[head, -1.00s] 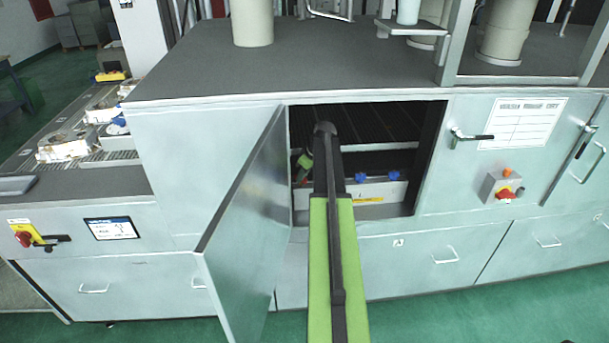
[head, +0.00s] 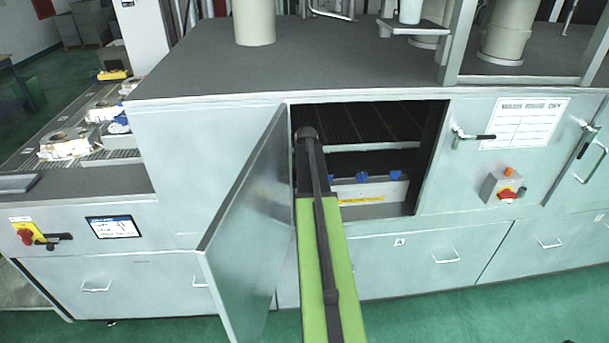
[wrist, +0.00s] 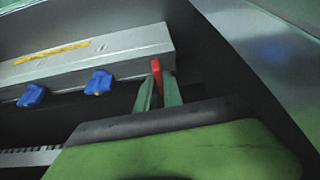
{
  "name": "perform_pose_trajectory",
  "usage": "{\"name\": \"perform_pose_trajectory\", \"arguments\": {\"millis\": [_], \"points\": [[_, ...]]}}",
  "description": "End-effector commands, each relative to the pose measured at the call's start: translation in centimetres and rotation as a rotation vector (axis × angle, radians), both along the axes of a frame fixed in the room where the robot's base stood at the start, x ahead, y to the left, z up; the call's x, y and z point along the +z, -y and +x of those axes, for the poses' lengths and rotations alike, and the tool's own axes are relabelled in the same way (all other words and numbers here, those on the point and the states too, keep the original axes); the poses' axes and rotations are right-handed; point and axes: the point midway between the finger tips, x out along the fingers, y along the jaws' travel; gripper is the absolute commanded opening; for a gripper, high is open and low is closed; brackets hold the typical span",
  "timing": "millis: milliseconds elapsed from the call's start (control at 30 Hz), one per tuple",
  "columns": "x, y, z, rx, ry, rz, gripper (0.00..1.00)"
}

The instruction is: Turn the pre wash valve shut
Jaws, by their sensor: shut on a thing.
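In the wrist view a red valve handle (wrist: 156,67) sticks out beside the end of a grey box (wrist: 110,52). The green fingers of my gripper (wrist: 159,88) stand on either side of it, shut on it. Two blue valve handles (wrist: 98,83) (wrist: 31,96) sit along the same edge, apart from my gripper. In the head view my arm reaches into the open cabinet and hides my gripper and the red handle. Several blue handles (head: 362,177) show right of the arm. I cannot read which valve is which.
The open cabinet door (head: 245,225) stands close to the left of my arm. The opening's dark right wall (head: 431,155) bounds the space. A yellow label (head: 362,199) marks the grey box. Dark slatted racks (head: 365,125) lie above and behind the handles.

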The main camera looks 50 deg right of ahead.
Motion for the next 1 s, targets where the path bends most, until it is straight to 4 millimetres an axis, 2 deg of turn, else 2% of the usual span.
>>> {"name": "perform_pose_trajectory", "arguments": {"millis": [300, 700, 733, 867, 1000], "points": [[-0.01, 0.05, 0.03, -0.069, 0.000, 0.000, 0.00], [0.00, 0.14, 0.00, -0.074, 0.001, -0.002, 0.00], [0.00, 0.14, 0.00, -0.074, 0.001, -0.002, 0.13], [0.01, 0.13, -0.01, -0.074, 0.000, -0.001, 0.30], [0.01, 0.11, -0.02, -0.074, 0.001, 0.000, 0.33]]}}
